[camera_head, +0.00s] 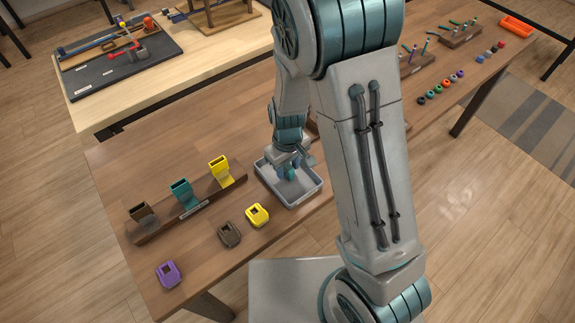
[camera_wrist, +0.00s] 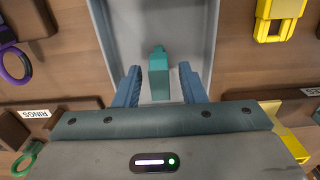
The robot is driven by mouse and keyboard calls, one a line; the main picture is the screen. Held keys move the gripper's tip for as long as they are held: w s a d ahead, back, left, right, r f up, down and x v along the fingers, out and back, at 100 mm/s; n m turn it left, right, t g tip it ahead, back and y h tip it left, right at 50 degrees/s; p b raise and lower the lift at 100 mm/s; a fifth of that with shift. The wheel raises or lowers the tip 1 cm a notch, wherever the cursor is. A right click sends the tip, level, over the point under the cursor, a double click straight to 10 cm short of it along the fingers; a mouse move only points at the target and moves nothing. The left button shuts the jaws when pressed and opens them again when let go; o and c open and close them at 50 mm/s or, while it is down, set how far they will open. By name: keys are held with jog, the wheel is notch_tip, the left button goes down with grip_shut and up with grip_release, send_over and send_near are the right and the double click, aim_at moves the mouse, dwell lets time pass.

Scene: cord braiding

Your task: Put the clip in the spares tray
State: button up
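A teal clip (camera_wrist: 158,75) is at the grey tray, between the fingers of my gripper (camera_wrist: 160,86) in the wrist view. Gaps show on both sides of it, so the fingers are open around it. In the head view, my gripper (camera_head: 290,167) points down into the grey tray (camera_head: 318,189), and the teal clip (camera_head: 291,174) is partly hidden by it. Whether the clip rests on the tray floor is hard to tell. The tray's side wall also shows in the wrist view (camera_wrist: 213,28).
A wooden rack (camera_head: 150,234) with brown, teal and yellow upright holders stands left of the tray. Yellow (camera_head: 257,215), brown (camera_head: 229,234) and purple (camera_head: 168,273) pieces lie in front. Small coloured rings (camera_head: 440,86) lie at the back right. My arm hides the middle of the table.

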aim_at(288, 166)
notch_tip(288, 166, up, 11)
jog(key=s+d+r+m+t, duration=0.3)
jog(key=s+d+r+m, duration=0.3)
jog(key=s+d+r, duration=0.6)
jog(key=shift+s+m, duration=0.4)
jog(key=shift+s, duration=0.05)
dwell(1.0)
